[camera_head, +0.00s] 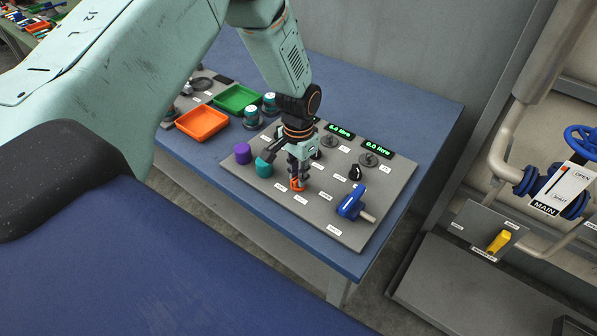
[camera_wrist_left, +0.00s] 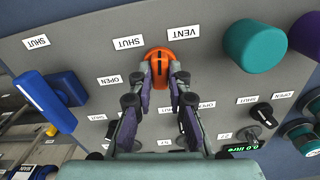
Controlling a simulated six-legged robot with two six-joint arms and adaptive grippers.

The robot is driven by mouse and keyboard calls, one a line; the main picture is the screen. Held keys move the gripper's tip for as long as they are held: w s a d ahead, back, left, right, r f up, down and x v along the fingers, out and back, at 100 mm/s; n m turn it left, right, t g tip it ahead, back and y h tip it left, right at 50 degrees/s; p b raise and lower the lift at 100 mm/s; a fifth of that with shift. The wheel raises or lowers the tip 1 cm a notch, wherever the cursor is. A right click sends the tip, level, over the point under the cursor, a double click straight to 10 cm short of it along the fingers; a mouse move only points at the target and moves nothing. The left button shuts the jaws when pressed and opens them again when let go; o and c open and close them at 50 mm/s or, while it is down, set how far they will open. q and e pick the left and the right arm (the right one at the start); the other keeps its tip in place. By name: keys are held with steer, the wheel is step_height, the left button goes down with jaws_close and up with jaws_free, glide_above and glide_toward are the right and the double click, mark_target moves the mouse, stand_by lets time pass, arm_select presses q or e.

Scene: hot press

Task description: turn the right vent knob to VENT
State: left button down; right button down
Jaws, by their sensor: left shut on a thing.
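The orange vent knob (camera_head: 298,187) sits near the front edge of the grey panel (camera_head: 335,228) on the blue table. My left gripper (camera_head: 297,177) reaches down from above and is shut on this knob. In the left wrist view the orange knob (camera_wrist_left: 158,54) lies between the two fingertips (camera_wrist_left: 161,72). A SHUT label (camera_wrist_left: 127,43) and a VENT label (camera_wrist_left: 174,30) are beside it. The fingers hide part of the knob, and I cannot tell which label it points to. My right gripper is not in view.
A blue lever handle (camera_head: 350,201) stands right of the knob. A teal cylinder (camera_head: 264,168) and a purple cylinder (camera_head: 243,153) stand close on the left. Black knobs (camera_head: 355,172) and green displays (camera_head: 376,149) are behind. Orange (camera_head: 202,132) and green trays lie farther left.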

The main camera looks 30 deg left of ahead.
arm_select(q)
steer(key=m, duration=0.3)
steer(key=shift+m, duration=0.3)
steer(key=shift+w+m, duration=0.1)
steer(key=shift+m, duration=1.7)
steer(key=shift+r, duration=0.1)
steer(key=c, duration=1.3)
jaws_free()
step_height(320, 180, up, 12)
steer(key=shift+f, duration=0.1)
